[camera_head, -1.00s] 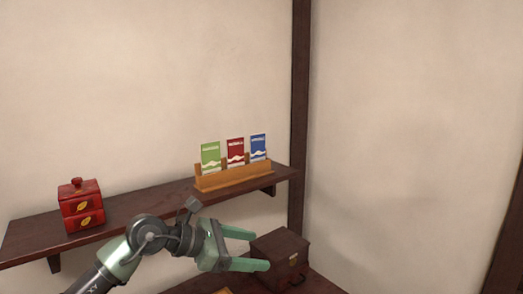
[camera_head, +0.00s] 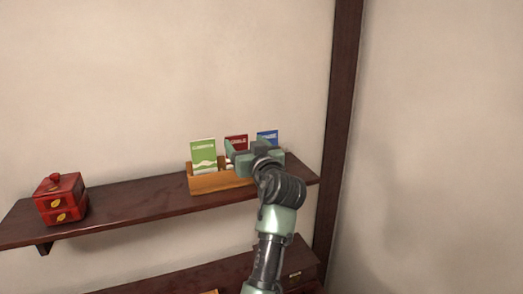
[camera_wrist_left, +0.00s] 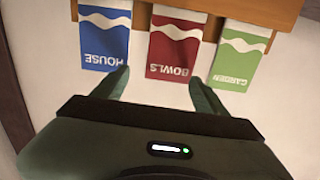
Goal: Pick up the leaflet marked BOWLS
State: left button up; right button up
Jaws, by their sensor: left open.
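The leaflet marked BOWLS is red with a white wave; it shows in the left wrist view (camera_wrist_left: 175,45) in the middle of three leaflets, upside down there. In the head view its top (camera_head: 236,142) shows above my gripper, which hides the rest. My left gripper (camera_head: 253,148) is open in front of the leaflet rack; in the left wrist view its fingers (camera_wrist_left: 160,85) point toward the red leaflet, one to each side, with nothing between them. I cannot tell whether they touch it. The wooden rack (camera_head: 215,183) holds the leaflets upright. My right gripper is not in view.
A green leaflet marked GARDEN (camera_wrist_left: 240,55) and a blue one marked HOUSE (camera_wrist_left: 103,40) flank the red one closely. The dark shelf (camera_head: 130,205) carries the rack and a red box (camera_head: 60,198).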

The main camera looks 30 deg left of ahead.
aim_at(235, 139)
pick_arm(q)
jog(key=shift+a, duration=0.45)
jog(key=a+p, duration=0.1)
jog(key=w+a+p, duration=0.1)
jog(key=a, duration=0.1)
jog(key=shift+w+r, duration=0.1)
jog(key=x, duration=0.1)
jog(key=p+x, duration=0.2)
jog(key=shift+w+f, duration=0.3)
jog(key=shift+w+a+f, duration=0.15)
jog(key=shift+a, duration=0.15)
jog(key=shift+d, duration=0.1)
jog(key=c, duration=1.5)
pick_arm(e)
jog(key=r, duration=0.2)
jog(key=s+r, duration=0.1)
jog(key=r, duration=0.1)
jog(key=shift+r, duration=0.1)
